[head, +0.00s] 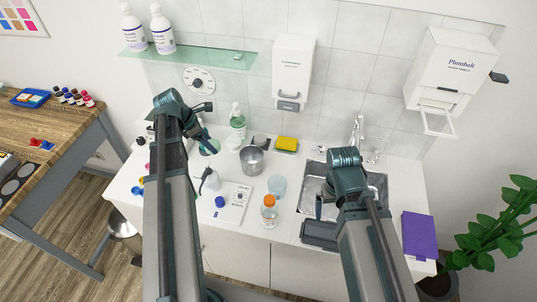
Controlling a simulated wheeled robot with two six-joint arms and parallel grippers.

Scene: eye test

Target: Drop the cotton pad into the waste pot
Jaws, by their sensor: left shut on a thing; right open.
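My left gripper (207,141) is over the back left of the white counter, left of a grey metal pot. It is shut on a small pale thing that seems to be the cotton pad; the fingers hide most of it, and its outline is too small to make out. My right gripper (320,207) is open and low at the front left of the sink, above a dark tray.
A green-labelled bottle (238,122) and a yellow sponge (287,144) stand behind the pot. The sink (375,185), dark tray (319,236) and purple box (419,236) are to the right.

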